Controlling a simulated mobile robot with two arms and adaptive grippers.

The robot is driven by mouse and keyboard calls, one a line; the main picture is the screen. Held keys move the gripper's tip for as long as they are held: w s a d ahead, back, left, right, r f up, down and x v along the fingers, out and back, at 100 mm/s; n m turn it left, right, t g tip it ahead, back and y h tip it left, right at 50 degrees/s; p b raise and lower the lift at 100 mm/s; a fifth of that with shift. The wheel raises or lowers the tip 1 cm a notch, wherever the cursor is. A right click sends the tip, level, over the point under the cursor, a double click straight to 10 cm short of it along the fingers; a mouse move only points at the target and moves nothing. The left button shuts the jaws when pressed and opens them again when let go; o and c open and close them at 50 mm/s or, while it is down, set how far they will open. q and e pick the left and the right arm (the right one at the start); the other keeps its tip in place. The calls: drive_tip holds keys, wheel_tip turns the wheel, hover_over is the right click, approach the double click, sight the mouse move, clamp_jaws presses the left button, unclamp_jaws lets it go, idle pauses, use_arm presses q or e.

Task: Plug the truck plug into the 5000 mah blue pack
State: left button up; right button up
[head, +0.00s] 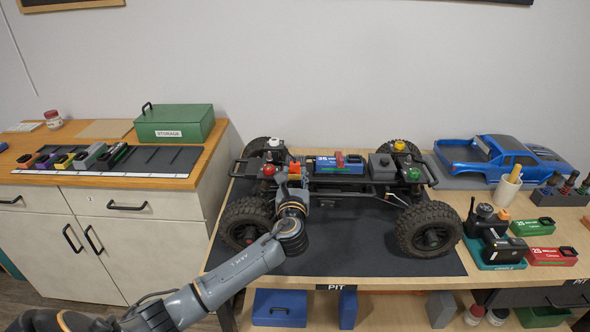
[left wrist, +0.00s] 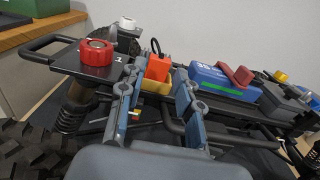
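The blue pack (head: 338,165) lies in the tray of the truck chassis (head: 372,188), with a red piece across its top. It also shows in the left wrist view (left wrist: 215,82), with a green stripe on its side. The orange truck plug (left wrist: 158,67) stands beside the pack's left end, over a yellow part (left wrist: 155,87), with a black wire loop behind it. My left gripper (left wrist: 155,78) is open, its fingers apart on either side of the plug, with visible gaps. In the head view the left gripper (head: 293,180) reaches the truck's near side. My right gripper is not in view.
Red (head: 268,170) and white caps stand at the chassis's left end. A blue truck body (head: 505,158) lies behind on the right. Red (head: 552,257) and green packs (head: 532,228) lie at the right. Several packs stand on the left cabinet beside a green storage box (head: 174,122).

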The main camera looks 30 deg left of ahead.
sight(295, 165)
use_arm(q)
drive_tip(key=x, duration=0.5)
drive_tip(key=shift+w+a, duration=0.1)
drive_tip(key=shift+w, duration=0.15)
drive_tip(key=c, duration=0.5)
drive_tip(key=shift+r, duration=0.1)
